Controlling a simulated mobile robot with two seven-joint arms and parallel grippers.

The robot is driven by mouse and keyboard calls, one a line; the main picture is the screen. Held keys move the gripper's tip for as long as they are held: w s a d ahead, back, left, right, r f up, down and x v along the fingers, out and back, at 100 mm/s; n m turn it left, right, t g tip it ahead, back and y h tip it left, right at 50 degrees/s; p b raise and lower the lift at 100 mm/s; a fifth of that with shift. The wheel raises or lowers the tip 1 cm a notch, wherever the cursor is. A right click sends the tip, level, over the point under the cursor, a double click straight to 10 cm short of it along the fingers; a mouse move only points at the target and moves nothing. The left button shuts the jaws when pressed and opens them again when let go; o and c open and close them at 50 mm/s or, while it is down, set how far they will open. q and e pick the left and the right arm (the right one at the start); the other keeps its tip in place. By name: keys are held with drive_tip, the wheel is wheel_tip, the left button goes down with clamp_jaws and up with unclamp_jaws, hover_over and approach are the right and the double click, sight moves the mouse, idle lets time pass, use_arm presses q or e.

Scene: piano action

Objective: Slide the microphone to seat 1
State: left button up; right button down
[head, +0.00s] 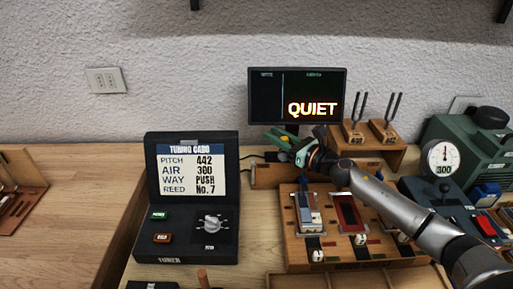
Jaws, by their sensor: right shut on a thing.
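My right gripper (284,143) reaches in from the lower right, over the back edge of the wooden block. Its green-tipped fingers point left, in front of the black monitor's foot. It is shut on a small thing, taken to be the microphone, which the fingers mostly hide. A low wooden rail (264,177) runs just below the gripper. The wooden block (293,246) in front holds a pale-and-blue piece (308,213) in its left bay and a red-lined bay (347,212) at right. I cannot tell which place is seat 1. My left gripper is out of view.
A black tuning card case (185,248) stands open at left. A monitor (265,98) reading QUIET stands behind. Tuning forks (358,108) on wooden boxes and a green machine (465,145) with a gauge are at right. Bare tabletop (85,220) lies at left.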

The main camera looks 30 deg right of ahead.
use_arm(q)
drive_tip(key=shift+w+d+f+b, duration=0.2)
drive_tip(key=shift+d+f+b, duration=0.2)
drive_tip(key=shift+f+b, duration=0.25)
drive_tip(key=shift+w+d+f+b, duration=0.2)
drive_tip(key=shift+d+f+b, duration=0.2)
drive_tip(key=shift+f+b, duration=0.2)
use_arm(e)
drive_tip(key=shift+s+d, duration=0.35)
drive_tip(key=shift+d, duration=0.4)
drive_tip(key=shift+s+d, duration=0.4)
drive_tip(key=shift+d, duration=0.35)
drive_tip(key=shift+s+d, duration=0.35)
drive_tip(key=shift+d, duration=0.4)
drive_tip(key=c, duration=0.6)
unclamp_jaws()
drive_tip(key=shift+c, duration=0.2)
use_arm(q)
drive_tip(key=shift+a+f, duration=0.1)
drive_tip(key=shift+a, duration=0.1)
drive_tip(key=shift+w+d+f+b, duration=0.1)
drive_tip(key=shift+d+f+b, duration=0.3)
drive_tip(key=shift+b, duration=0.25)
use_arm(e)
drive_tip(key=v, duration=1.2)
drive_tip(key=shift+s, duration=0.2)
